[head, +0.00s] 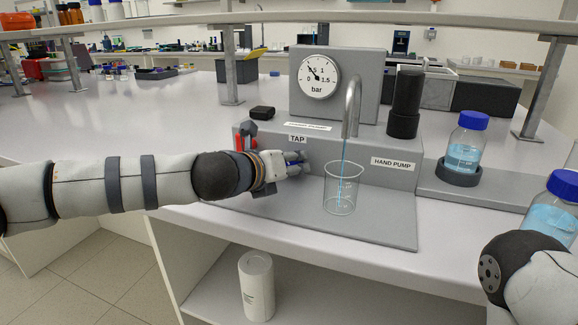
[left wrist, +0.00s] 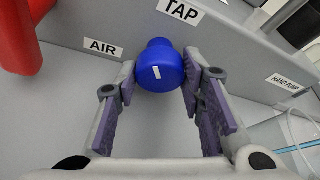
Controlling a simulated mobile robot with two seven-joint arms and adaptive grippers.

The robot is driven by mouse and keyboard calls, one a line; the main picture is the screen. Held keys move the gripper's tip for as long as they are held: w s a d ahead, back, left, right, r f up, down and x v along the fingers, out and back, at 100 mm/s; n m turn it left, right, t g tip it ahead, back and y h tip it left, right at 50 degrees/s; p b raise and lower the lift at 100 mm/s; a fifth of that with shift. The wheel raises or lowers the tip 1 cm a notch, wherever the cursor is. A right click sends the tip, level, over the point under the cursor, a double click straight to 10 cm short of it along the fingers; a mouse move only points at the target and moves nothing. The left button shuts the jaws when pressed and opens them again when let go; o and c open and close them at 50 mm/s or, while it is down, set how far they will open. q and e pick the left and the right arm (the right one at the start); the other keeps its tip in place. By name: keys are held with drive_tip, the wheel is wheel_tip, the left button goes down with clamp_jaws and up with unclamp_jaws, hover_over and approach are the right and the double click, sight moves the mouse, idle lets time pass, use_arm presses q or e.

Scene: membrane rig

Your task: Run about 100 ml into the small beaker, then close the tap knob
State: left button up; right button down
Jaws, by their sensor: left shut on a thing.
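The blue tap knob (left wrist: 160,68), with a white mark on its face, sits under the TAP label (left wrist: 181,10) in the left wrist view. My left gripper (head: 300,162) is shut on the knob, one finger on each side; in the head view the fingers mostly hide it. The small clear beaker (head: 342,188) stands upright on the grey base under the curved metal spout (head: 352,105). A thin blue stream runs from the spout into the beaker. The liquid level is hard to make out. My right gripper is out of view.
A red handle (head: 246,139) rises just behind my left wrist. A gauge (head: 319,75) and a black hand pump (head: 405,103) stand behind. Blue-capped bottles stand at the right (head: 466,145), one near my right arm. A white container (head: 257,287) sits below the bench.

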use_arm(q)
drive_tip(key=shift+f, duration=0.15)
drive_tip(key=o, duration=0.9)
drive_tip(key=shift+c, duration=0.2)
drive_tip(key=v, duration=1.2)
drive_tip(key=shift+o, duration=0.3)
